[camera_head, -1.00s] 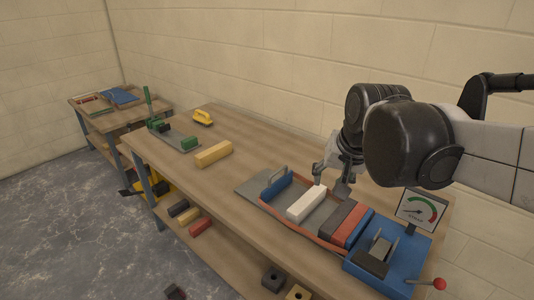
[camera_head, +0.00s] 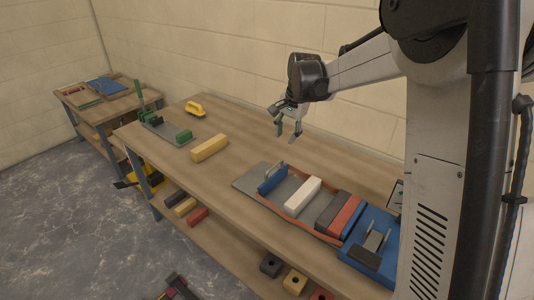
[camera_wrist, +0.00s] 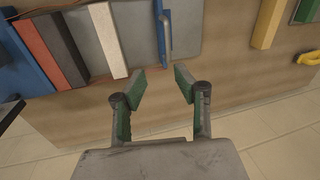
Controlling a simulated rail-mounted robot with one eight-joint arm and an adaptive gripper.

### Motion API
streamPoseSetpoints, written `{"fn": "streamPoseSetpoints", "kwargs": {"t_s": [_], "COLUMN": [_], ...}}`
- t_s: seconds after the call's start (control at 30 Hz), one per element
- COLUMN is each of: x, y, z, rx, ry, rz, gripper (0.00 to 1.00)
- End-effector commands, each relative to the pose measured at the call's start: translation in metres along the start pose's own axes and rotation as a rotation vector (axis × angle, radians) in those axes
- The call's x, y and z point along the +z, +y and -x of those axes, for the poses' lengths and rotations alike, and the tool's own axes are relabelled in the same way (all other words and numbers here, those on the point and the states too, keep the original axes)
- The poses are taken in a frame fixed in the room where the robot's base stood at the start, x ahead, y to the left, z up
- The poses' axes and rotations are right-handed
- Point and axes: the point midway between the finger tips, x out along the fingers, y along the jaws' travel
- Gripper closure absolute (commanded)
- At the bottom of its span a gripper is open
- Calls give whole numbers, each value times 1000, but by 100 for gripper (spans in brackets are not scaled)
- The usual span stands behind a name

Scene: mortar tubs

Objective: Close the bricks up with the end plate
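The blue end plate (camera_head: 272,180) with its upright grey handle stands on the left part of the grey tray (camera_head: 252,180). It also shows in the wrist view (camera_wrist: 163,28). The white brick (camera_head: 302,196) lies to its right with bare tray between them. Right of it are a dark grey brick (camera_head: 332,210) and a red brick (camera_head: 346,216), side by side. My gripper (camera_head: 288,138) is above the table behind the tray, apart from the end plate. In the wrist view its green-padded fingers (camera_wrist: 158,82) are spread with nothing between them.
A blue clamp block (camera_head: 368,244) is at the tray's right end. A yellow block (camera_head: 210,148), a yellow-handled tool (camera_head: 196,108) and a grey fixture with green parts (camera_head: 168,130) sit further left. The table between the yellow block and tray is clear.

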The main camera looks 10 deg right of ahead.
Motion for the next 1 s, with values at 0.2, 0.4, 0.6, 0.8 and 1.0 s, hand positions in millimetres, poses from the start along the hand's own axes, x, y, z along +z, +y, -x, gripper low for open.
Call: {"fn": "streamPoseSetpoints", "kwargs": {"t_s": [0.2, 0.4, 0.6, 0.8, 1.0], "x": [-17, -19, -18, -16, -15], "y": [-11, -12, -12, -11, -11], "z": [-21, -33, -63, -100, -134], "rx": [15, 18, 18, 18, 18], "ry": [-29, -34, -33, -33, -33], "rz": [-59, -69, -68, -66, -67], "gripper": [70, 70, 70, 70, 70]}}
